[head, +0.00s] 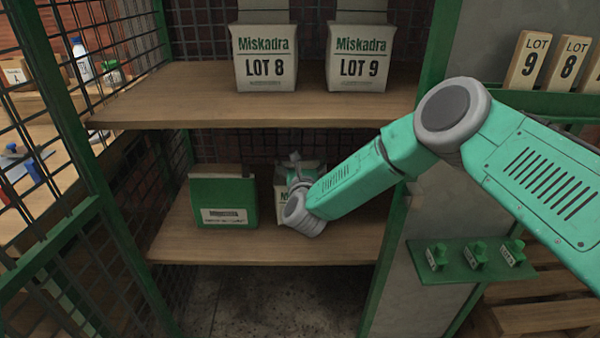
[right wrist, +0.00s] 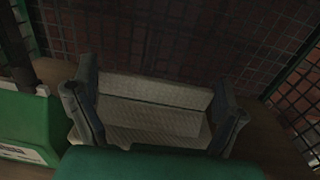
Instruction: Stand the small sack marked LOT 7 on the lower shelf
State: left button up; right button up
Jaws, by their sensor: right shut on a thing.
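The small sack (head: 283,182) is at the lower shelf (head: 330,246), upright and mostly hidden behind my right forearm; its lot number cannot be read. My right gripper (head: 296,164) is shut on the sack near its top. In the right wrist view my right gripper (right wrist: 153,112) has its two fingers on either side of the pale sack (right wrist: 150,90). Whether the sack's base touches the shelf is hidden. My left gripper is not in view.
A green box (head: 222,190) with a white label stands left of the sack on the lower shelf. Sacks marked LOT 8 (head: 265,58) and LOT 9 (head: 360,57) stand on the upper shelf (head: 180,95). Wire mesh (head: 100,40) and green posts enclose the shelves.

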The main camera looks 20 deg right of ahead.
jog(key=shift+w+d+r, duration=0.1)
jog(key=shift+w+d, duration=0.45)
jog(key=shift+w, duration=0.35)
jog(key=shift+w+a+f+b, duration=0.15)
jog(key=shift+f+b, duration=0.55)
jog(key=shift+f, duration=1.1)
jog(key=o, duration=1.4)
jog(key=shift+s, duration=0.2)
